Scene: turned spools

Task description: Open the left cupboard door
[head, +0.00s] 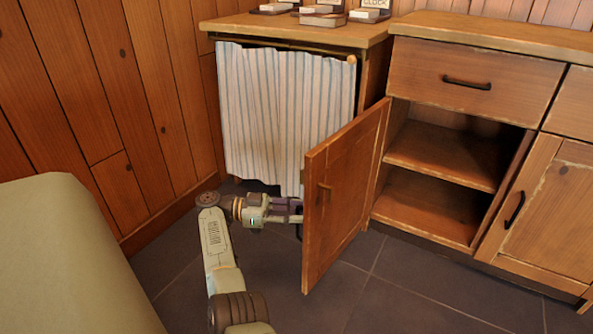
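The left cupboard door (345,195) stands swung wide open, hinged at the left side of the cupboard opening (445,155). Its inner face, with a small wooden piece (324,191), is towards the camera. My gripper (294,212) is on the door's far side, at its free edge, pointing right. A bit of dark handle (299,233) shows beside the door edge, just below the fingers. The fingertips are partly hidden by the door, so I cannot tell whether they are shut or touch the handle.
The open cupboard holds bare shelves (450,155). A drawer (470,82) is above it, and a shut right door (550,205) stands beside it. A striped curtain (285,110) hangs behind the gripper. A pale rounded object (65,255) fills the lower left. Tiled floor (400,300) is clear in front.

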